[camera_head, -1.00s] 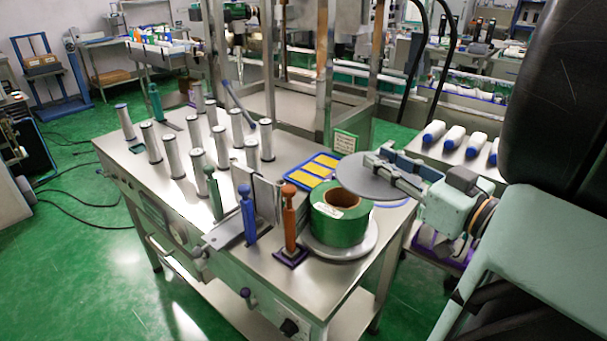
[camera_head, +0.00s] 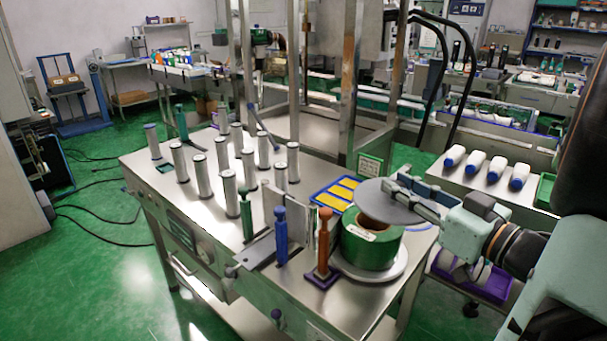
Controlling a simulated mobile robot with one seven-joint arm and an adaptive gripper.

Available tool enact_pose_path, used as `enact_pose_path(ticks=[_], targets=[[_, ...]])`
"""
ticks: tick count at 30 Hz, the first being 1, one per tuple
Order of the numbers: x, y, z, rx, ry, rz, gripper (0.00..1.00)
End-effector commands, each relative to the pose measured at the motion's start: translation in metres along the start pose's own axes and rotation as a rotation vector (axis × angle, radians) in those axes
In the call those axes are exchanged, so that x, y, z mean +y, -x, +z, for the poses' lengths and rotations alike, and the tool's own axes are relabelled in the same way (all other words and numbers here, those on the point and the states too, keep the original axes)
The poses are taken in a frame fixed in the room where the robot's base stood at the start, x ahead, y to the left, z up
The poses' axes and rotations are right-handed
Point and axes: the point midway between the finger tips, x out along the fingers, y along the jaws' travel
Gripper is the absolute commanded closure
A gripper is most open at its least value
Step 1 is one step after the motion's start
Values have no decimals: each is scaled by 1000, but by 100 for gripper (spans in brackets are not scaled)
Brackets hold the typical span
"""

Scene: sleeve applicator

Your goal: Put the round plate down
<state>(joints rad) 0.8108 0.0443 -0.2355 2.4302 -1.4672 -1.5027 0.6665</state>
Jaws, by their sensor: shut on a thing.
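The round plate (camera_head: 375,198) is a flat grey disc. My gripper (camera_head: 408,190) is shut on its right side and holds it about level above the table. The plate is over the green roll (camera_head: 367,247) and hides part of its top and core. I cannot tell whether the plate touches the roll. The roll sits on a light grey round base (camera_head: 392,272) at the table's right front corner.
The steel table (camera_head: 210,222) carries several upright silver spools (camera_head: 202,175). Blue (camera_head: 281,235) and orange (camera_head: 323,240) handled tools stand left of the roll. A blue-rimmed tray (camera_head: 314,199) with yellow pieces lies behind. Steel posts (camera_head: 348,85) rise behind.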

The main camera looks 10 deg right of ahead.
Motion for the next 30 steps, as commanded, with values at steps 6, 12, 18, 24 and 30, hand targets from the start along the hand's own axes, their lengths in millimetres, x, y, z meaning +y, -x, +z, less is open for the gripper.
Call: enact_pose_path(ticks=[6, 12, 18, 24, 30], targets=[[16, -42, 39, 0, -4, -2, 100], [24, -58, 58, 1, 1, 0, 100], [27, -66, 69, 0, 0, -1, 100], [28, -68, 98, 1, -1, 1, 100], [28, -68, 99, 2, 3, 1, 100]])
